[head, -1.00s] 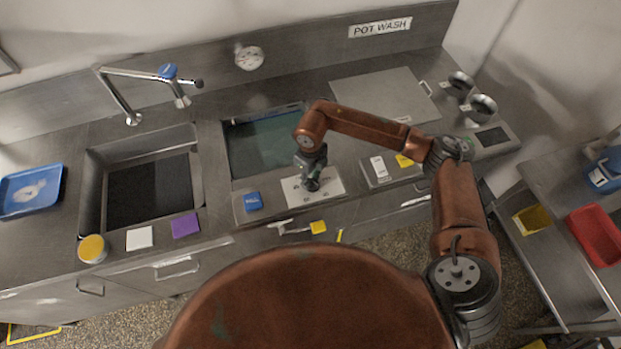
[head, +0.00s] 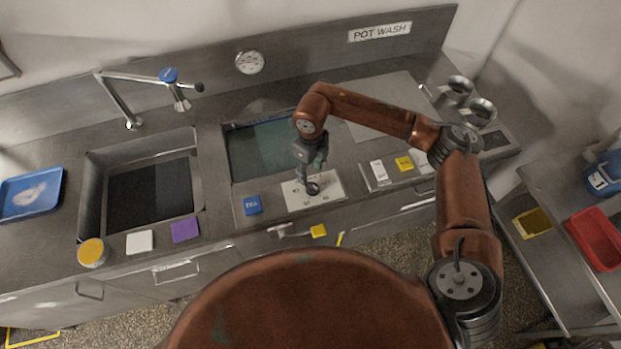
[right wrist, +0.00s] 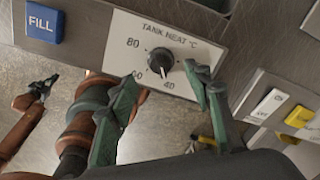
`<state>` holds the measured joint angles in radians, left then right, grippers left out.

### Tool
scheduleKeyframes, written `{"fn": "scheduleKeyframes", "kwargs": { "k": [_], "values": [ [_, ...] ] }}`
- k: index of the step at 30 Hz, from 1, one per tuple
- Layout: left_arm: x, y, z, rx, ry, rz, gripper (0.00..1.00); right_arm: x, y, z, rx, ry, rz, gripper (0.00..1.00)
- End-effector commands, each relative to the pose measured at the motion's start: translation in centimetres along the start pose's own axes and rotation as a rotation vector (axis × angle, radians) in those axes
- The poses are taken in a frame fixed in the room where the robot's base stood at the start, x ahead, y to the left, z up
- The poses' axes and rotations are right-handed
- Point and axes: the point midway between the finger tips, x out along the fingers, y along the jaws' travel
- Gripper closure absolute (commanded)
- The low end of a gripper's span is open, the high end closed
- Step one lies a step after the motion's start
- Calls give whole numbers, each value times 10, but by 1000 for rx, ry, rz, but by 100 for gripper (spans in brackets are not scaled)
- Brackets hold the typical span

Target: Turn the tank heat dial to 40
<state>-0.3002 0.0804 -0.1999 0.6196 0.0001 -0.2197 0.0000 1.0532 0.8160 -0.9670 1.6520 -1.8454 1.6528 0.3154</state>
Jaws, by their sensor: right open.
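The tank heat panel (head: 330,192) is a white plate on the counter front, labelled TANK HEAT °C in the right wrist view (right wrist: 205,42). Its round black dial (right wrist: 160,60) stands out from the plate, with 80 printed to its left and 40 below it. I cannot read the dial's setting surely. My right gripper (head: 313,188) is at the panel. In the right wrist view, its green fingers (right wrist: 162,76) are open, one on each side below the dial, with nothing between them. Contact with the dial cannot be told. My left gripper (right wrist: 42,87) shows small at the left of that view.
A blue FILL button (right wrist: 43,22) is left of the panel. A switch plate with white and yellow rockers (head: 391,171) is to its right. A tap handle with a yellow tag (head: 318,230) is below. A water tank (head: 240,155) lies behind the panel.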

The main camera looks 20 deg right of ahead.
Motion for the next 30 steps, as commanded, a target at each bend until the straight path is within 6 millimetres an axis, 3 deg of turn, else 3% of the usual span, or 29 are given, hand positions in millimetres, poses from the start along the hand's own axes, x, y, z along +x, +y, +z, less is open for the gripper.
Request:
{"fn": "scheduleKeyframes", "kwargs": {
  "k": [3, 9, 27, 30],
  "values": [
    [0, 0, 0, 0, 0, 0, 100, -22, 0, 0, 0, -2, -2, 54],
    [0, 0, 0, 0, 1, 0, 100, -42, 0, 0, 0, -1, 0, 54],
    [0, 1, -1, 0, 0, 1, 100, -44, 0, 0, -1, 0, 2, 54],
    [0, 1, -1, 0, 1, 1, 100, -41, 11, 3, -11, -16, 35, 54]
  ]
}}
